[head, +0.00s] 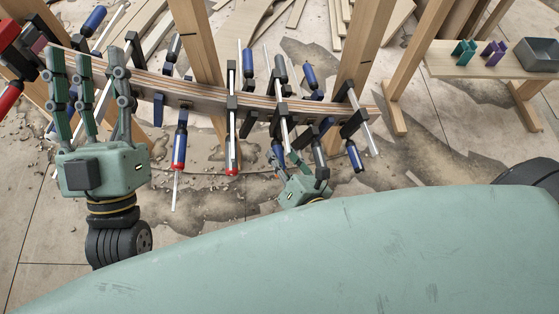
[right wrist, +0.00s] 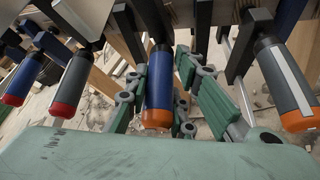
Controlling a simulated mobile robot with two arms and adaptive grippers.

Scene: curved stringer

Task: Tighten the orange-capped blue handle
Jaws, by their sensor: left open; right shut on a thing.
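The orange-capped blue handle (right wrist: 158,85) hangs in the middle of the right wrist view, with its orange cap toward my palm. My right gripper (right wrist: 168,95) is shut on it, with green fingers on both sides. In the head view my right gripper (head: 299,168) is below the curved wooden stringer (head: 215,98), and its fingers largely hide the held handle. My left gripper (head: 88,65) is open and empty at the left end of the stringer, with its fingers pointing up in the picture.
Several clamps line the stringer closely. A red-capped clamp handle (right wrist: 72,82) and another orange-capped handle (right wrist: 286,80) flank the held one. Wooden posts (head: 200,60) rise behind. A bench (head: 480,68) with small clamps and a grey bin (head: 537,54) stands at the right.

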